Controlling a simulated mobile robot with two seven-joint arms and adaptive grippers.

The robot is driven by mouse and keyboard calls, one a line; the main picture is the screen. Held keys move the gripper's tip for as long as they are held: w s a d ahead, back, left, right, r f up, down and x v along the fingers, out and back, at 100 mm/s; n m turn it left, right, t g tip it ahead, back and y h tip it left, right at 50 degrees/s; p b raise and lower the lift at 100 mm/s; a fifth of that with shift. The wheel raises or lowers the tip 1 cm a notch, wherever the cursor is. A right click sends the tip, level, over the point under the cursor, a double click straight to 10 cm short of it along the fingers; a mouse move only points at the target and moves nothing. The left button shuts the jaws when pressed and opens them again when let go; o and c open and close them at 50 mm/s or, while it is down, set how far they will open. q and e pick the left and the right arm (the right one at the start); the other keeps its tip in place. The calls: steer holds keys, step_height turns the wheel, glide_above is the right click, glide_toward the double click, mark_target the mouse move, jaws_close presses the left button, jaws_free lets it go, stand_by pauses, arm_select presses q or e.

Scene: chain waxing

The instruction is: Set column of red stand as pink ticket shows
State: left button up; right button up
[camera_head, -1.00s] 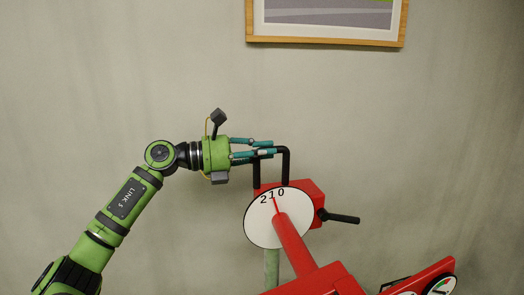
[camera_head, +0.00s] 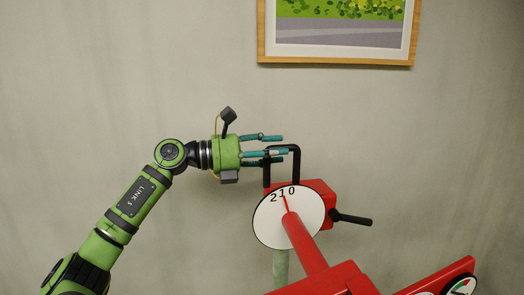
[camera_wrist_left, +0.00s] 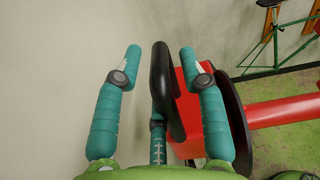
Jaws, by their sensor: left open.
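The red stand's head (camera_head: 318,192) carries a white dial (camera_head: 275,232) marked 2, 1 and 0, with a red mark at about the 1. A black bent handle (camera_head: 297,166) rises from its top. My left gripper (camera_head: 282,147) is open at the upper part of this handle. In the left wrist view the handle (camera_wrist_left: 163,85) stands between the spread teal fingers, with gaps on both sides. The pale column (camera_head: 281,265) shows below the dial, its lower part cut off. No pink ticket is in view. My right gripper is not in view.
A black lever (camera_head: 350,218) sticks out right of the stand's head. A red arm (camera_head: 305,245) runs toward the front, with a red panel of gauges (camera_head: 460,287) at lower right. A framed picture (camera_head: 338,53) hangs on the wall. Wall space left of the gripper is clear.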

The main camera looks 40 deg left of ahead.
arm_select(q)
steer(key=v, duration=1.2)
stand_by(0.5)
